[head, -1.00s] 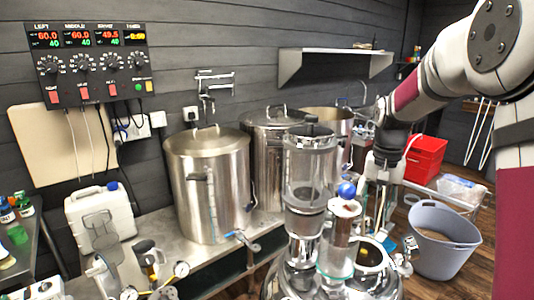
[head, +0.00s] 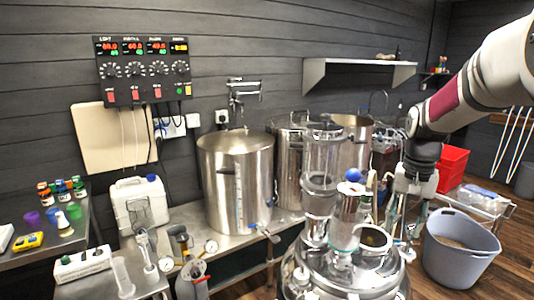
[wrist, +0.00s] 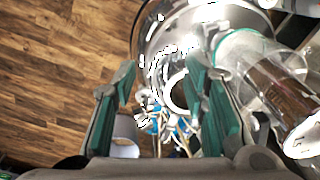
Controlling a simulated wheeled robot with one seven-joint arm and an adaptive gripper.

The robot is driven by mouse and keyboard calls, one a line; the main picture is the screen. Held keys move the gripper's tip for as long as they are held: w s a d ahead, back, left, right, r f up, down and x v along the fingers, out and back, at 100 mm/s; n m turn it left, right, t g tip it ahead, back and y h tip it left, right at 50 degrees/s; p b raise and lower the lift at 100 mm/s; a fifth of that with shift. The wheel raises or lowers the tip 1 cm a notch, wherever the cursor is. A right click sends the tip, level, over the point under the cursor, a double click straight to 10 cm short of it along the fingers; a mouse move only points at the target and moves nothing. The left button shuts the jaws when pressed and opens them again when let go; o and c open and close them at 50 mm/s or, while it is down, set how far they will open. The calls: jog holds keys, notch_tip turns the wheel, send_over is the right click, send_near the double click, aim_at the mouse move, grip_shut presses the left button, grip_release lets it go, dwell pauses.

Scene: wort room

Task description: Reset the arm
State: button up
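My gripper (head: 398,228) hangs pointing down at the right of the steel vessel with the glass columns (head: 322,160) in the head view. My arm comes in from the upper right and bends down to it. In the wrist view my gripper (wrist: 168,85) is open, its two green-padded fingers well apart with nothing held between them. Below and beyond the fingers lie the vessel's shiny round top (wrist: 185,30) and some small white and blue parts that I cannot make out. A clear cylinder (wrist: 275,85) is close on the right finger's side.
A tall steel kettle (head: 237,185) stands on the steel bench, with other kettles behind. A grey bucket (head: 460,250) is on the wooden floor at right, near a red bin (head: 452,165). A side table (head: 75,240) with small bottles is at left. Open floor shows at lower right.

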jog(key=s+a+r+n+t, duration=0.2)
jog(key=s+a+r, duration=0.3)
jog(key=s, duration=0.4)
jog(key=s+a+r+n+t, duration=0.25)
jog(key=s+a+r, duration=0.35)
jog(key=s, duration=0.4)
jog(key=s+a+f+n, duration=0.1)
jog(key=s+a+n, duration=0.1)
jog(key=s, duration=0.5)
jog(key=shift+f+t, duration=0.3)
jog(key=shift+t, duration=0.15)
